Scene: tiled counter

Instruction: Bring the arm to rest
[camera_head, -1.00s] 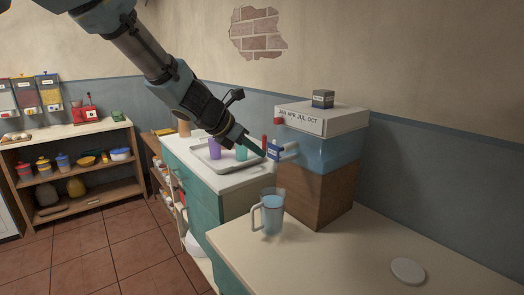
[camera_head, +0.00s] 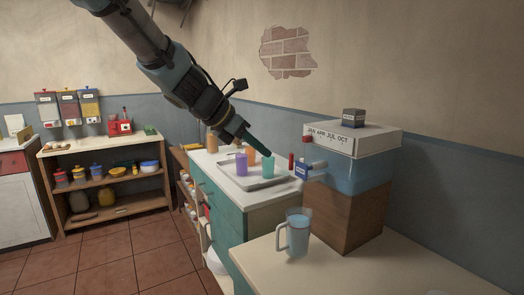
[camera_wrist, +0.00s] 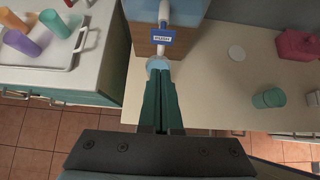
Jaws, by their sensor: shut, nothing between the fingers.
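My arm reaches down from the top of the head view. My gripper (camera_head: 267,154) points down and right, just left of the dispenser's tap (camera_head: 303,170). Its two green fingers (camera_wrist: 161,88) lie side by side in the wrist view, shut and empty. A clear measuring jug (camera_head: 297,233) with a handle stands upright on the counter below the tap, apart from my gripper. In the wrist view the fingers hide most of the jug.
A water dispenser (camera_head: 357,172) sits on a wooden block (camera_head: 345,214). A tray (camera_head: 229,171) with several coloured cups lies on the teal cabinet at left. A shelf unit (camera_head: 100,187) stands farther back. The tiled floor (camera_head: 136,250) between is clear.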

